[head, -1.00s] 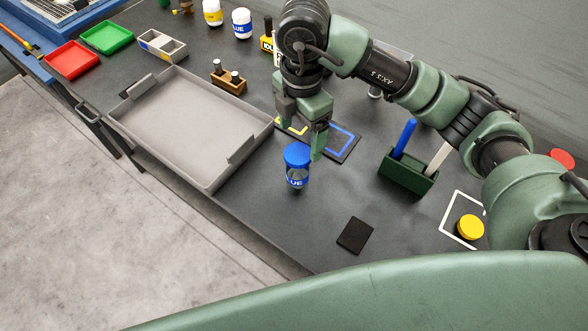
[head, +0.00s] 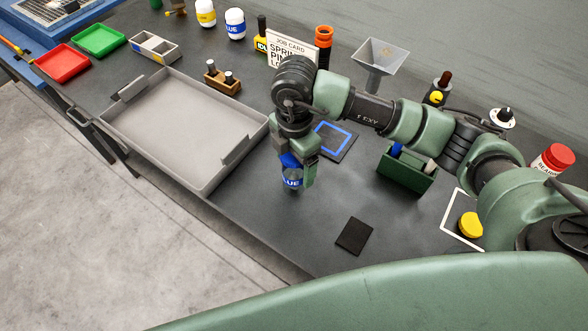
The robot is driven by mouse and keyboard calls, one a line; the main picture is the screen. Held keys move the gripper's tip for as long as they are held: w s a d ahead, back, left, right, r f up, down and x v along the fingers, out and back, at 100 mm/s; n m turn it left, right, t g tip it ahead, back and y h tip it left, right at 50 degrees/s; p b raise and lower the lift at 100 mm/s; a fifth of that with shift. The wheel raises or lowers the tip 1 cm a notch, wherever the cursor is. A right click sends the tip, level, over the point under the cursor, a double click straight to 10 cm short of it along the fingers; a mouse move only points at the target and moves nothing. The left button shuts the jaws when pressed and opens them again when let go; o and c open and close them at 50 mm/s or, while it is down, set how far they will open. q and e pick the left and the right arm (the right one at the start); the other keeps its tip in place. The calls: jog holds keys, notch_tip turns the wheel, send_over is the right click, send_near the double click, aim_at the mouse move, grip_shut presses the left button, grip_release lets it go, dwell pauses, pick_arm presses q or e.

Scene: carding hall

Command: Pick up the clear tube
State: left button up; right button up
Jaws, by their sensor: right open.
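The clear tube (head: 292,181) has a blue lid and a blue label. It stands upright on the dark worktop, right of the big grey tray (head: 180,172). My right gripper (head: 296,178) is open and has come down at the tube, with a green finger on the right and the lid partly covered by the gripper. The tube appears to lie between the fingers; I cannot tell whether they touch it. My left gripper is not in view.
A green holder (head: 407,178) with a blue and a pale item stands to the right. A blue-outlined dark mat (head: 338,142) lies behind the gripper. A black pad (head: 354,236) lies in front. A yellow-lidded container (head: 470,225) stands at right. The worktop around the pad is clear.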

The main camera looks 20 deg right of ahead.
jog(key=shift+f, duration=0.5)
jog(key=shift+c, duration=0.2)
jog(key=c, duration=1.5)
jog(key=shift+o, duration=0.2)
jog(key=shift+r, duration=0.1)
